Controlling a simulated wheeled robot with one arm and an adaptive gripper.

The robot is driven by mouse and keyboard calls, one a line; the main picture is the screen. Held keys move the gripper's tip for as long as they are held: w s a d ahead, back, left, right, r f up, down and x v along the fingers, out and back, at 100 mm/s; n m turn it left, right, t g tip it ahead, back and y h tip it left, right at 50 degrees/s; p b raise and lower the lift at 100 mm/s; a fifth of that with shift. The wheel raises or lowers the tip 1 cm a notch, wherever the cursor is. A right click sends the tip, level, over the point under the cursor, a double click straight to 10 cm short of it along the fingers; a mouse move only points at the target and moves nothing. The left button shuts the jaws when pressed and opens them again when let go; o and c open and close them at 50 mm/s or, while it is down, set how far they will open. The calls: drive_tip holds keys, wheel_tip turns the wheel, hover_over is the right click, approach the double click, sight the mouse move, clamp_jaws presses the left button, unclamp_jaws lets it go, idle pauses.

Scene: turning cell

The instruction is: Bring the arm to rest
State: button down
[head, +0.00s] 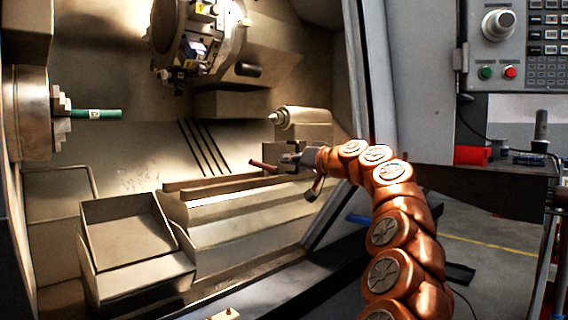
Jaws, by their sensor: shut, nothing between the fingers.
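My arm, orange and jointed, rises from the lower right and reaches left into the open lathe. My gripper (288,160) is at its end, small and dark, in front of the lathe's bed and below the tailstock (300,125). The gripper looks shut and its fingers are small in this view. A thin reddish rod-like shape (263,166) shows just left of the fingertips; I cannot tell what it belongs to.
The chuck (36,112) at left holds a green bar (95,114). A tool turret (195,35) hangs above. A grey tray (130,240) stands at lower left.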

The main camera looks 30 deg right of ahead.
drive_tip(key=shift+r, duration=0.1)
idle(0.3)
drive_tip(key=s+a+r+n+g+y+p, duration=0.1)
drive_tip(key=a+r+g+y+p, duration=0.1)
drive_tip(key=a+r+p, duration=0.35)
drive_tip(key=s+a+n+g+p, duration=0.1)
drive_tip(key=s+a+g+p, duration=0.3)
drive_tip(key=s+a+p, duration=0.65)
drive_tip(key=s+a+n+g+p, duration=0.2)
drive_tip(key=s+a+g+p, duration=0.35)
drive_tip(key=a, duration=0.75)
drive_tip(key=s+d+f+m+g+h+p, duration=0.1)
drive_tip(key=s+d+g+h+p, duration=0.1)
drive_tip(key=s+p, duration=0.6)
drive_tip(key=s+d+f+m+g+h+p, duration=0.1)
drive_tip(key=s+d+g+h+p, duration=0.1)
drive_tip(key=s+p, duration=0.6)
drive_tip(key=s+d+f+g+h+p, duration=0.1)
drive_tip(key=s+d+g+h+p, duration=0.2)
drive_tip(key=s+p, duration=0.5)
drive_tip(key=s, duration=1.1)
drive_tip(key=shift+d+m+h+p, duration=0.3)
drive_tip(key=shift+d+m+h, duration=0.05)
drive_tip(key=shift+m+h, duration=0.05)
drive_tip(key=c, duration=1.8)
unclamp_jaws()
drive_tip(key=shift+c, duration=0.2)
